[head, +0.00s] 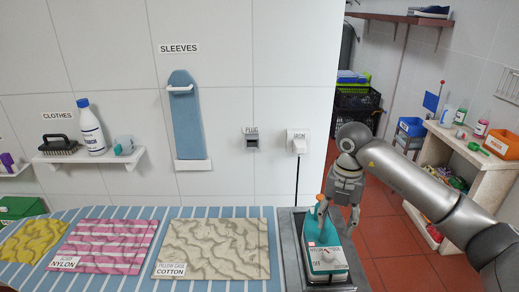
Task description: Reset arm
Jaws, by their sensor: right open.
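My right gripper (338,215) is in the head view at the right end of the ironing surface. It points down, with its fingers over and beside the handle of the teal iron (321,240). The jaws are open, and I cannot tell whether they touch the iron. The iron lies on a dark metal rest (292,256), and the gripper hides part of it. My right arm reaches in from the right edge. My left gripper does not show.
A striped ironing surface (208,212) holds yellow cloth (32,240), pink nylon cloth (105,243) and beige cotton cloth (215,247). A wall shelf (90,158) carries a bottle and brush.

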